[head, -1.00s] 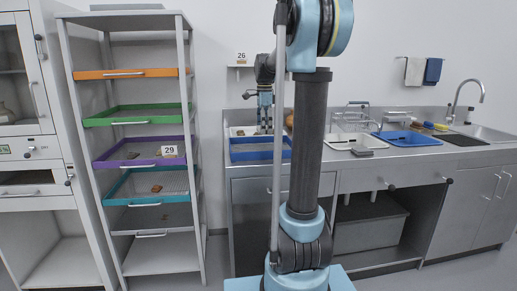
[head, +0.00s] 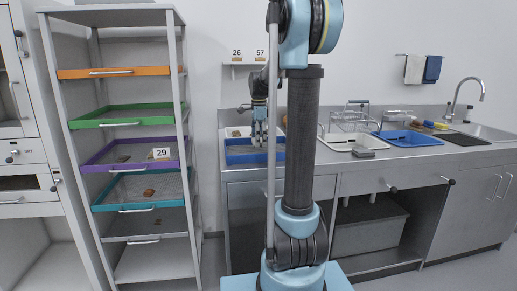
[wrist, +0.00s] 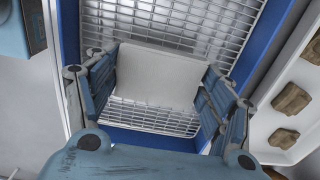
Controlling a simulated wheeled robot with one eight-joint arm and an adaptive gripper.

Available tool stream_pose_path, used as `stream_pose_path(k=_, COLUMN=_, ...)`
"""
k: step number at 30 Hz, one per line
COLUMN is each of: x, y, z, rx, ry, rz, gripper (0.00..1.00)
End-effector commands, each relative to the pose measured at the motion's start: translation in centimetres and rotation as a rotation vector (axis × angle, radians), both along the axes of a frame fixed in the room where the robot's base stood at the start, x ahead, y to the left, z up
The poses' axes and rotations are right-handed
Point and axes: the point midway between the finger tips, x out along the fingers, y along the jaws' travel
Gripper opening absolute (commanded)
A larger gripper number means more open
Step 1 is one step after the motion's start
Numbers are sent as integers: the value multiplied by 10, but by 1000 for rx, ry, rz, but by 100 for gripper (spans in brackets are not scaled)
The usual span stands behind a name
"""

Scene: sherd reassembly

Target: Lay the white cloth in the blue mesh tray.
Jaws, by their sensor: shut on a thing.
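The white cloth (wrist: 157,75) shows in the wrist view as a flat pale rectangle between my fingers. My gripper (wrist: 158,88) is shut on it, one finger at each side. The blue mesh tray (wrist: 262,45) lies beneath, with its wire mesh showing around the cloth. In the head view the blue tray (head: 255,158) is on the left end of the steel counter, and my gripper (head: 258,140) points down over it. The cloth cannot be made out there. I cannot tell whether the cloth touches the mesh.
A white tray with brown sherds (wrist: 290,100) lies beside the blue tray. A white basin (head: 345,142) and a second blue basin (head: 405,138) stand farther right on the counter. A pale towel (head: 414,69) and a blue towel hang on the wall. A drawer rack (head: 130,120) stands left.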

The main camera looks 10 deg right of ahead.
Motion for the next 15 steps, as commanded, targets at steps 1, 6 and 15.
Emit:
stream_pose_path(k=1, x=0, y=0, z=-7, rx=0, ry=0, rz=0, gripper=44)
stream_pose_path(k=6, x=0, y=0, z=-29, rx=0, ry=0, rz=0, gripper=44)
stream_pose_path(k=15, x=0, y=0, z=-33, rx=0, ry=0, rz=0, gripper=44)
